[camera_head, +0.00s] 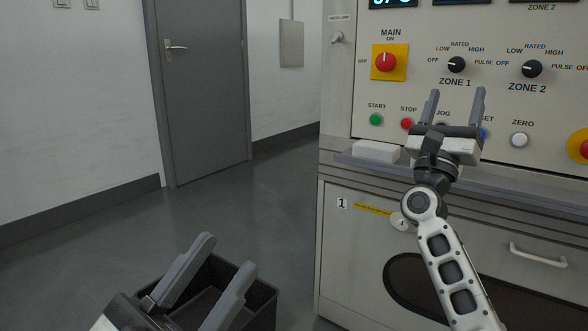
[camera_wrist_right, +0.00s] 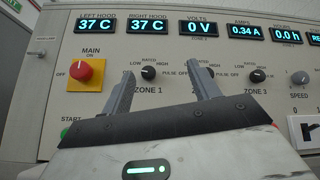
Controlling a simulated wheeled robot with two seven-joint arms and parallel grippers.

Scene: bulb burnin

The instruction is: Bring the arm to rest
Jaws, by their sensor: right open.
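My right gripper (camera_head: 452,106) is open and empty in front of the control panel (camera_head: 436,22). In the head view its fingers point up over the row of buttons, below the ZONE 1 knob (camera_head: 456,65). In the right wrist view its two fingers (camera_wrist_right: 158,90) stand apart on either side of the ZONE 1 label, with nothing between them. My left gripper (camera_head: 205,282) is low at the bottom left of the head view. Its fingers are spread and nothing shows between them. It is in front of a dark open bin.
The MAIN red knob (camera_head: 386,62), green START button (camera_head: 376,119) and white ZERO button (camera_head: 519,140) are on the panel. A ledge (camera_head: 380,166) carries a white block (camera_head: 376,151). A dark bin (camera_head: 262,300) stands on the floor. Open floor lies toward the grey door (camera_head: 205,110).

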